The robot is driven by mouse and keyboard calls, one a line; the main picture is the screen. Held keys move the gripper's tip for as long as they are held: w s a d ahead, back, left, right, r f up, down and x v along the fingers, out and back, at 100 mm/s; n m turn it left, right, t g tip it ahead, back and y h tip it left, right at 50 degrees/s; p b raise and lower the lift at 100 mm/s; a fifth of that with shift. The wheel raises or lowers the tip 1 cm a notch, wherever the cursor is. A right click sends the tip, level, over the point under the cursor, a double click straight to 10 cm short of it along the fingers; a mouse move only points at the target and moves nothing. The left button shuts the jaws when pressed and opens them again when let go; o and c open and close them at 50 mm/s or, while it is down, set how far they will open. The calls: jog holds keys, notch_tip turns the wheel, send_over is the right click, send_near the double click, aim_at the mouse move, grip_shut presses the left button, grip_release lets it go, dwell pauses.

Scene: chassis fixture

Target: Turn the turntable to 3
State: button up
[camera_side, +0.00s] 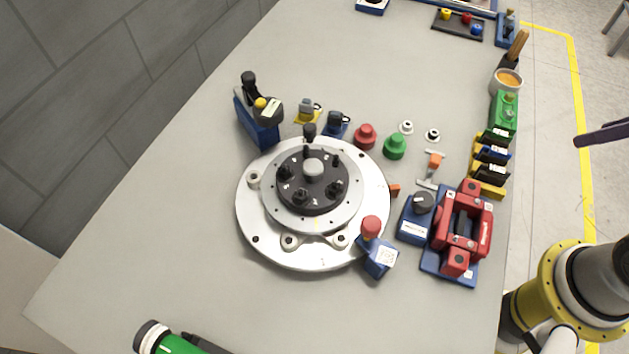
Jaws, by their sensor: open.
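The turntable (258,226) is a round silver plate lying flat on the grey table. A smaller raised silver ring (340,212) sits on it. In the middle is a black numbered dial (313,180) with several black knobs and a grey centre cap (313,168). The numbers are too small to read surely. A small orange-red marker (395,190) sits at the plate's right edge. My gripper is not in view; a yellow and grey arm part shows at the lower right.
A blue block with a red knob (376,255) stands at the plate's lower right edge. A blue and black fixture (257,118) stands behind left. Red (365,136) and green (395,146) knobs and a red-blue vise (461,232) stand right. The table's left is clear.

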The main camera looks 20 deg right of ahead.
jog(key=c, duration=0.4)
jog(key=w+a+r+n, duration=0.2)
jog(key=w+r+n, duration=0.5)
jog(key=r, duration=0.5)
jog(key=w+a+r+n+g, duration=0.3)
jog(key=w+a+r+n, duration=0.15)
jog(key=w+a, duration=0.5)
jog(key=n+g, duration=0.3)
jog(key=n, duration=0.4)
send_over(310, 126)
notch_tip(310, 126, down, 16)
jog(key=shift+m, duration=0.25)
notch_tip(310, 126, down, 13)
jog(key=shift+f, duration=0.1)
